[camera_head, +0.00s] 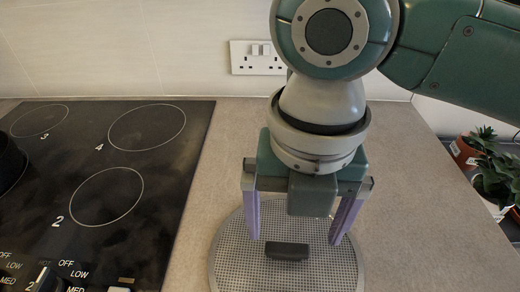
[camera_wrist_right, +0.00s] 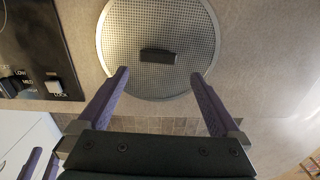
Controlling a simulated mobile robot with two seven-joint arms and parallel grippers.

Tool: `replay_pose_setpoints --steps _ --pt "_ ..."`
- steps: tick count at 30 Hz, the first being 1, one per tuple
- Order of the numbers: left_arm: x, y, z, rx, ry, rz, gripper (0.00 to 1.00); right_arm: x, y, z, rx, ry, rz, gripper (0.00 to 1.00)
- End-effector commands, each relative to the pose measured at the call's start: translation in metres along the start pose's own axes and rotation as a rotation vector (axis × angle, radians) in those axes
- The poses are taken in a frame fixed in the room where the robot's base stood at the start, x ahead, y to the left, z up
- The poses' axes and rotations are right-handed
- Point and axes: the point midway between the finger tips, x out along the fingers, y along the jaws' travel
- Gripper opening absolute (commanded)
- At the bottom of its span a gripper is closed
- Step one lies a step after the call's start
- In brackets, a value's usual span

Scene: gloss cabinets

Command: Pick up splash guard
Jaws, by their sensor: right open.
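The splash guard (camera_head: 230,262) is a round grey mesh disc with a pale rim and a dark block handle (camera_head: 287,251) at its middle. It lies flat on the counter, right of the hob. My right gripper (camera_head: 298,241) points down over it, open, with its purple fingers on either side of the handle and apart from it. In the right wrist view the splash guard (camera_wrist_right: 122,55) and handle (camera_wrist_right: 158,56) lie beyond the fingertips (camera_wrist_right: 160,76), with nothing between them. My left gripper (camera_wrist_right: 40,160) shows partly at the bottom left of that view, its fingers apart.
A black hob (camera_head: 100,190) with knobs (camera_head: 45,279) lies left of the splash guard. A wall socket (camera_head: 257,58) is behind. Potted plants (camera_head: 490,175) stand at the right. The counter (camera_head: 420,220) between the splash guard and plants is clear.

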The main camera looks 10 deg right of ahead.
Motion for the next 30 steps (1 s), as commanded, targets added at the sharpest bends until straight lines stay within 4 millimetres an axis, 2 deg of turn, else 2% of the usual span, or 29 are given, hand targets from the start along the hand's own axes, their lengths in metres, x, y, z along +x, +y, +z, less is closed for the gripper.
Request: replay_pose_setpoints --steps 5,12,15,23,30 --pt "0.001 0.000 0.001 0.000 0.000 -0.001 0.50 0.016 0.001 0.001 0.001 0.000 0.000 1.00" --pt "0.005 -0.001 0.002 0.004 0.000 -0.003 0.50 0.052 0.004 0.005 0.003 0.002 0.000 1.00" --pt "0.006 -0.001 0.002 0.006 -0.001 -0.004 0.50 0.061 0.004 0.005 0.001 0.000 0.000 1.00" --pt "0.006 -0.001 0.003 0.008 -0.002 -0.005 0.50 0.063 0.004 0.005 0.000 -0.001 0.001 1.00" --pt "0.006 -0.001 0.003 0.008 -0.002 -0.004 0.50 0.063 0.004 0.006 0.001 -0.001 0.001 0.73"
